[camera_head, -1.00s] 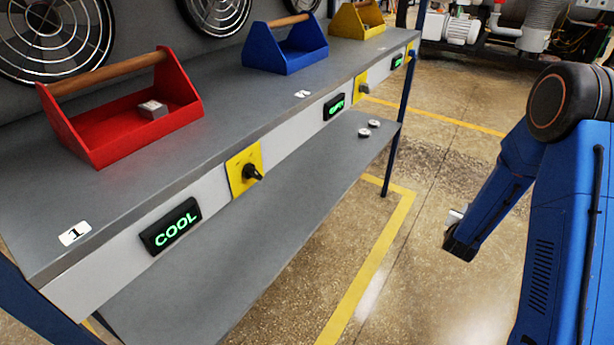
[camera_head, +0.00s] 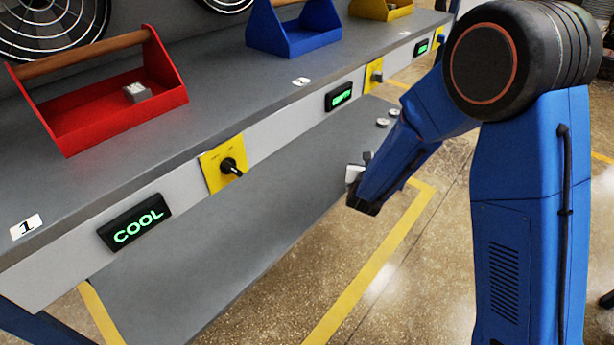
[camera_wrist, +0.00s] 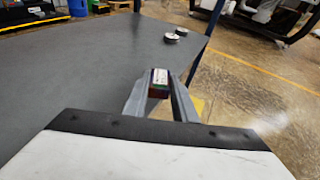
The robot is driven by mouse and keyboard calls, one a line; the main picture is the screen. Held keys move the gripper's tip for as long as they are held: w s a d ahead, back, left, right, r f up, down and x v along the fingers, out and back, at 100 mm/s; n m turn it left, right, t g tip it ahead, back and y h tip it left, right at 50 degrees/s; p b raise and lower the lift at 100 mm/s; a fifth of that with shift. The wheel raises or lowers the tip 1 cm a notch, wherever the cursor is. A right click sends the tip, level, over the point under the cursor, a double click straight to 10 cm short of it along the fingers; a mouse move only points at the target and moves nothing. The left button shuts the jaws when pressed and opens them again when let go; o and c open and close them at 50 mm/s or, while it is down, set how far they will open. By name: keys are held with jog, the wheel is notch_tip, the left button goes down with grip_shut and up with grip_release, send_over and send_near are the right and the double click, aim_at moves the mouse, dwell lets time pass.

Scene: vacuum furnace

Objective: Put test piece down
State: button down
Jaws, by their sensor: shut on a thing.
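My gripper (camera_wrist: 158,92) is shut on a small test piece (camera_wrist: 158,78), a block with a pale top and dark sides, seen between the fingertips in the wrist view. In the head view my arm reaches down, and its end (camera_head: 358,185) is by the front edge of the lower grey shelf (camera_head: 265,215). The test piece is not clear in the head view. In the wrist view the shelf surface (camera_wrist: 85,75) lies ahead and to the left of the fingers. I cannot tell how high the piece is above it.
Two small round pieces (camera_head: 385,118) sit on the far end of the shelf. Above are a red toolbox (camera_head: 115,120) holding a grey block (camera_head: 137,92), a blue toolbox (camera_head: 295,35) and a yellow one (camera_head: 385,8). A black knob (camera_head: 230,167) and COOL display (camera_head: 135,222) are on the bench front.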

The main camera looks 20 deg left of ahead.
jog(key=s+a+r+y, duration=0.1)
jog(key=s+a, duration=0.2)
jog(key=a, duration=0.1)
jog(key=s+a+r+n+y, duration=0.1)
jog(key=s+a, duration=0.1)
jog(key=a, duration=0.3)
jog(key=s+a+r+n, duration=0.1)
jog(key=s+a+r, duration=0.1)
jog(key=s+a, duration=0.1)
jog(key=shift+s+a+y, duration=0.35)
jog(key=shift+a+y, duration=0.05)
jog(key=shift+a, duration=0.35)
notch_tip(320, 180, up, 3)
jog(key=n+g+y, duration=0.1)
jog(key=y, duration=0.1)
send_over(290, 194)
jog(key=shift+f, duration=5)
jog(key=shift+a+f, duration=0.1)
jog(key=shift+f, duration=0.1)
jog(key=c, duration=1.5)
grip_release()
jog(key=shift+o, duration=0.2)
